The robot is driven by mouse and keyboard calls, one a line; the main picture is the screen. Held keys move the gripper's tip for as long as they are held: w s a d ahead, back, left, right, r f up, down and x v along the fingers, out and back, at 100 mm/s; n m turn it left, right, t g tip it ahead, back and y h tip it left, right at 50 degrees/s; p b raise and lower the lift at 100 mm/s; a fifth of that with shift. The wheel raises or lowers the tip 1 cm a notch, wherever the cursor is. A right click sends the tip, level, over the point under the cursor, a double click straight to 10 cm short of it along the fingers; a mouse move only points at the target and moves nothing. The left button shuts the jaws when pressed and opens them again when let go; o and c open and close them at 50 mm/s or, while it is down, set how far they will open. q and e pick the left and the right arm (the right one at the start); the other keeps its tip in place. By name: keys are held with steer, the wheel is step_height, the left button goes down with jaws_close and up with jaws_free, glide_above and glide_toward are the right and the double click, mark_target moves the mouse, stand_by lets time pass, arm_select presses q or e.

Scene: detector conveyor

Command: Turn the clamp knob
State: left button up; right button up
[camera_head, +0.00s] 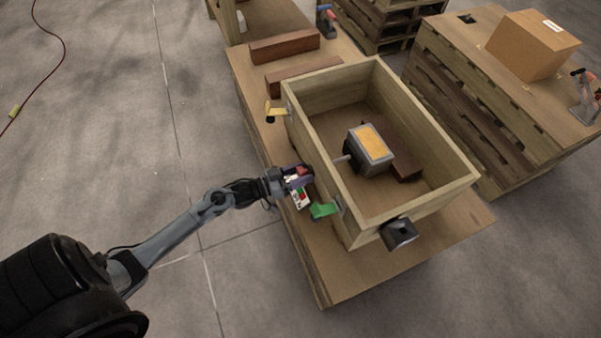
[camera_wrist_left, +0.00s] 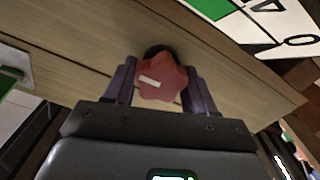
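The clamp knob (camera_wrist_left: 162,78) is a red, star-shaped knob with a pale mark on its face, on the outer side of the wooden crate. In the head view the knob (camera_head: 302,170) shows as a small red patch at the crate's near left wall. My left gripper (camera_head: 299,176) reaches it from the left. In the left wrist view the two purple fingers of my left gripper (camera_wrist_left: 161,85) flank the knob, one on each side, with no clear gap. A dark round part shows behind the knob. My right gripper is in neither view.
The open wooden crate (camera_head: 411,206) stands on a pallet table (camera_head: 345,284) and holds a grey box with an orange top (camera_head: 370,142). A black part (camera_head: 399,233) sits at the near corner.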

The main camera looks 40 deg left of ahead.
arm_select(q)
steer(key=c, duration=0.5)
steer(key=shift+o, duration=0.2)
steer(key=shift+m, duration=0.3)
steer(key=m+p, duration=0.1)
steer(key=m, duration=0.1)
steer(key=shift+r+m, duration=0.15)
steer(key=shift+m, duration=0.15)
steer(key=m+p, duration=0.1)
steer(key=m, duration=0.2)
steer(key=shift+d+p, duration=0.1)
steer(key=shift+p, duration=0.25)
steer(key=m+p, duration=0.1)
steer(key=m, duration=0.5)
steer(key=shift+s, duration=0.1)
steer(key=m, duration=0.4)
steer(key=shift+d+f+m+p, duration=0.1)
steer(key=shift+f+m+p, duration=0.1)
steer(key=shift+m+p, duration=0.15)
